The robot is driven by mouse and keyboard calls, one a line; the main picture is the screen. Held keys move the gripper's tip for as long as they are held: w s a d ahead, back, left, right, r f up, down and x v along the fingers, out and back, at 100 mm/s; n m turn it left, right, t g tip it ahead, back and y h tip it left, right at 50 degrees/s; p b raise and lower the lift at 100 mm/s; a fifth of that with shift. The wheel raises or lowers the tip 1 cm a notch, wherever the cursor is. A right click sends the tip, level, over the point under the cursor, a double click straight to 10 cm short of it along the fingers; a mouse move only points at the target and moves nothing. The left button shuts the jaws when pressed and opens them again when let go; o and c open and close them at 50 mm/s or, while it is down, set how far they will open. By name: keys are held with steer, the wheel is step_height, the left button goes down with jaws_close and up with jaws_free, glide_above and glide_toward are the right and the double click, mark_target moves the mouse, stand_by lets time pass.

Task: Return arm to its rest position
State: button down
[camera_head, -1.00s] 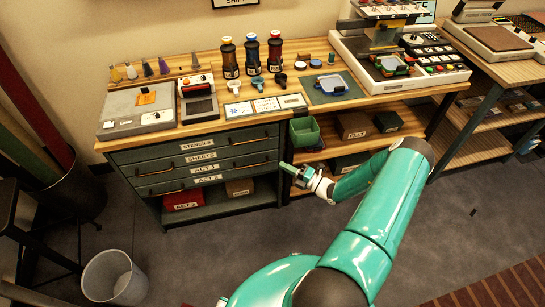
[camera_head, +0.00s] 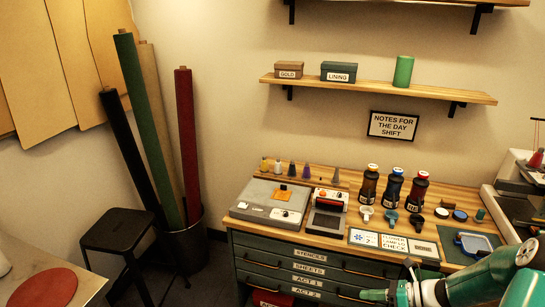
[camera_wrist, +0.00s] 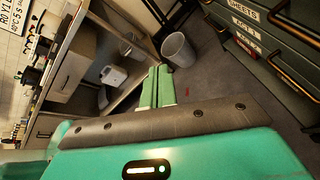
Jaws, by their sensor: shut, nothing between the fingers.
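My teal arm enters at the lower right of the head view. My gripper (camera_head: 372,295) points left, in front of the dark green drawer cabinet (camera_head: 240,255). In the wrist view its two green fingers (camera_wrist: 157,88) lie together, shut, with nothing seen between them. Nothing hangs from the gripper. The lower part of the cabinet is cut off by the frame, and I cannot tell the exact gap between gripper and drawers.
The wooden worktop holds a grey press (camera_head: 257,213), several bottles (camera_head: 393,188) and cards (camera_head: 395,242). A black stool (camera_head: 118,232) and a bin of fabric rolls (camera_head: 188,240) stand left. The wrist view shows a waste bin (camera_wrist: 178,50) and drawer handles (camera_wrist: 290,70).

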steer(key=s+a+r+n+h, duration=0.4)
steer(key=s+r+n, duration=0.2)
steer(key=r+n, duration=0.3)
steer(key=s+a+r+n+h, duration=0.4)
steer(key=s+r+n, duration=0.3)
steer(key=r+n, duration=0.2)
steer(key=s+a+r+n+t+h, duration=0.1)
steer(key=s+a+r+n+h, duration=0.3)
steer(key=s+r+n, duration=0.3)
step_height(320, 180, up, 3)
steer(key=n, duration=0.3)
steer(key=shift+a+f+h, duration=0.15)
steer(key=shift+f+h, duration=0.05)
steer(key=shift+h, duration=0.2)
